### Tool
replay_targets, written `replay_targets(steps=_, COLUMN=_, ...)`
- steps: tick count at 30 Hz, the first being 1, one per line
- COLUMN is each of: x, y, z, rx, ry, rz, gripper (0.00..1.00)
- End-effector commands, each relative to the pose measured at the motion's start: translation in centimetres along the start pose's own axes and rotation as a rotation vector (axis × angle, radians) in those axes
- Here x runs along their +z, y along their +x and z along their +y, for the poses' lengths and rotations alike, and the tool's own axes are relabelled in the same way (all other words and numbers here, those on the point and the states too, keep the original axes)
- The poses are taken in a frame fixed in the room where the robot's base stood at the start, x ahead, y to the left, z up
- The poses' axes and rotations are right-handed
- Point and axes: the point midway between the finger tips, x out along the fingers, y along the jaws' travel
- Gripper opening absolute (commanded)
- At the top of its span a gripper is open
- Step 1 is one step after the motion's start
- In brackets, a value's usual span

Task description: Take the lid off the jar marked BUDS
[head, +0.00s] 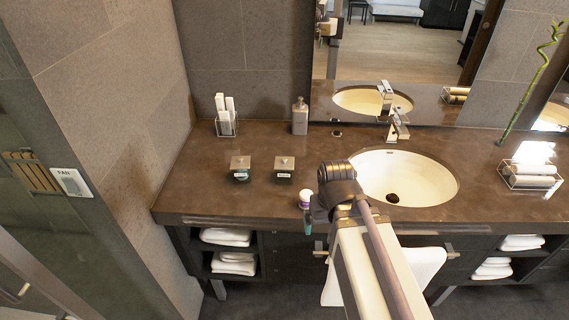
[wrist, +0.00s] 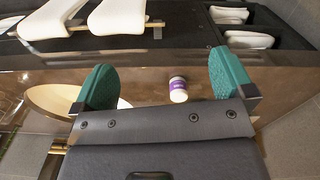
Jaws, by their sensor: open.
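Two small square jars, a left jar (head: 241,177) and a right jar (head: 284,177), stand side by side on the brown counter. Each has a flat, light lid with a small knob, the left lid (head: 240,162) and the right lid (head: 285,162). Both lids are on. The labels are too small to read, so I cannot tell which says BUDS. My gripper (wrist: 163,76) is open and empty, its teal fingers apart. In the head view it is near the counter's front edge, right of and nearer than the jars, partly hidden by my arm. Neither jar shows in the wrist view.
A small white and purple bottle (head: 305,199) stands near the front edge, also in the wrist view (wrist: 178,89). A soap dispenser (head: 300,117) and a rack (head: 226,124) stand behind the jars. The sink (head: 425,178) is to the right. Counter left of the jars is clear.

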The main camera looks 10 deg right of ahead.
Motion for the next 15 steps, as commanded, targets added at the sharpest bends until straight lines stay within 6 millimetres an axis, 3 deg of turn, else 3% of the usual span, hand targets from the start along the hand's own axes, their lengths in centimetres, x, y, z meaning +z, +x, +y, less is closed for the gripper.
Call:
replay_targets(steps=2, x=-3.4, y=-1.1, z=-0.6, rx=0.0, ry=-0.014, rz=0.001, gripper=1.0)
replay_targets(steps=5, x=-10.8, y=-2.2, z=-2.0, rx=0.0, ry=0.03, rz=0.001, gripper=1.0)
replay_targets(steps=6, x=-14.6, y=-2.7, z=-2.7, rx=0.0, ry=0.12, rz=0.001, gripper=1.0)
replay_targets(steps=9, x=-23.2, y=-3.5, z=-4.6, rx=-0.001, ry=0.447, rz=0.001, gripper=1.0)
replay_targets(steps=12, x=-30.1, y=-3.9, z=-6.1, rx=-0.001, ry=0.823, rz=0.0, gripper=1.0)
replay_targets(steps=15, x=-34.8, y=-3.9, z=-7.0, rx=-0.001, ry=1.215, rz=0.0, gripper=1.0)
